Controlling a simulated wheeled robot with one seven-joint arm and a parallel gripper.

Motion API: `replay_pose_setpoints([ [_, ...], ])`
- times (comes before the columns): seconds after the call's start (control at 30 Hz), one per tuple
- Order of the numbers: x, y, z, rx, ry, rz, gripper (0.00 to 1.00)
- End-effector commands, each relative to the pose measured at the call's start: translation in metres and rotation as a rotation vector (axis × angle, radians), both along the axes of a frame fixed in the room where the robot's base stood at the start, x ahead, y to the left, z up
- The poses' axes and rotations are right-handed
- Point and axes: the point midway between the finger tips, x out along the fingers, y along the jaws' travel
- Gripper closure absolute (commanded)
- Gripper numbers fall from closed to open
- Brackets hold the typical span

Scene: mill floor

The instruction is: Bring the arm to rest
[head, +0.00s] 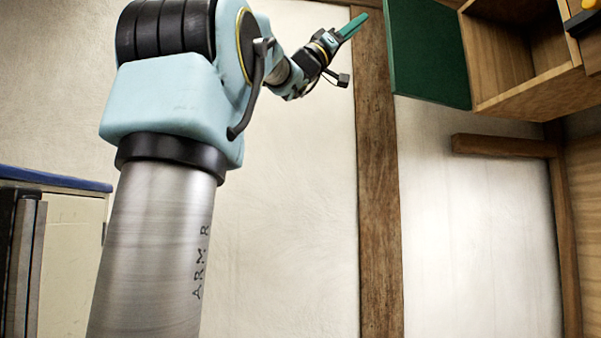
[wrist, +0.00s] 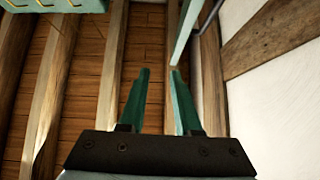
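My arm rises at the left of the head view and bends over toward the upper middle. My gripper (head: 352,26) is at its end, with green fingers, in front of the pale wall and close to the wooden post. In the wrist view my gripper (wrist: 160,75) shows two green fingers standing apart, with nothing between them. The gripper is open and empty.
A green panel (head: 428,55) hangs beside an open wooden cabinet (head: 530,85) at the upper right, just right of my gripper. A wooden post (head: 378,180) runs down the pale wall (head: 300,200). A blue-topped cabinet (head: 75,255) stands at the lower left.

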Motion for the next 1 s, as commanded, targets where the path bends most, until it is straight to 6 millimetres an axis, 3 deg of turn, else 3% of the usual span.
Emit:
replay_pose_setpoints([
  [0.07, 0.001, 0.000, -0.001, 0.000, 0.001, 0.001, 0.68],
  [0.37, 0.042, 0.009, -0.028, -0.018, 0.089, 0.112, 0.68],
  [0.67, 0.103, 0.027, -0.087, -0.013, 0.242, 0.300, 0.68],
  [0.77, 0.129, 0.037, -0.121, 0.005, 0.321, 0.388, 0.68],
  [0.87, 0.158, 0.050, -0.170, 0.044, 0.425, 0.498, 0.68],
  [1.0, 0.191, 0.075, -0.263, 0.146, 0.607, 0.670, 0.68],
])
